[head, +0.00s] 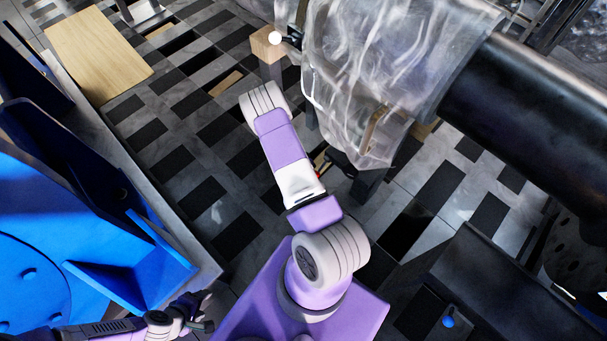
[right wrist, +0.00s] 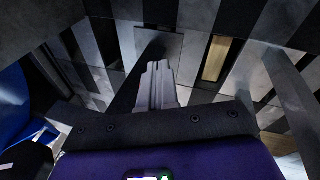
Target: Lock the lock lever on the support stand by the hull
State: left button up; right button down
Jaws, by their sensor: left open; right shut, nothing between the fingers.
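The hull (head: 535,110) is a dark cylinder at the right of the head view, partly wrapped in clear plastic. A support stand (head: 267,46) with a wooden block on top stands by its wrapped end. A white ball knob (head: 275,38) on a short dark arm shows there; I cannot tell whether it is the lock lever. My left gripper (head: 207,311) is open and empty at the bottom left, far from the stand. My right gripper (right wrist: 158,68) is shut and empty in the right wrist view, above the floor; it is hidden in the head view. No lever shows between its fingers.
A blue structure (head: 130,275) on a grey-edged surface fills the left. Clear plastic sheeting (head: 355,80) hangs beside my raised purple arm. A dark stand with a blue knob (head: 448,321) is at the lower right. A wooden board (head: 95,55) lies upper left. Checkered floor lies open between.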

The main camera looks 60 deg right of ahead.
dwell(0.4)
jog(key=w+a+r+p, duration=0.4)
jog(key=w+a+r, duration=0.1)
jog(key=a, duration=0.5)
jog(key=shift+w+r+p, duration=0.35)
jog(key=shift+r, duration=0.25)
jog(key=s+a+r+n+t+y, duration=0.1)
jog(key=s+a+r+n+y, duration=0.1)
jog(key=a, duration=0.6)
jog(key=s+a+r+n+t+y+p, duration=0.1)
jog(key=s+a+r+n, duration=0.1)
jog(key=a+r+n, duration=0.2)
jog(key=s+a+r+n+t+y+p, duration=0.1)
jog(key=s+a+r+n+y, duration=0.1)
jog(key=a+n, duration=0.6)
jog(key=a+r, duration=0.1)
jog(key=a, duration=0.5)
jog(key=shift+s+r+t+y, duration=0.15)
jog(key=shift+r+t+y, duration=0.15)
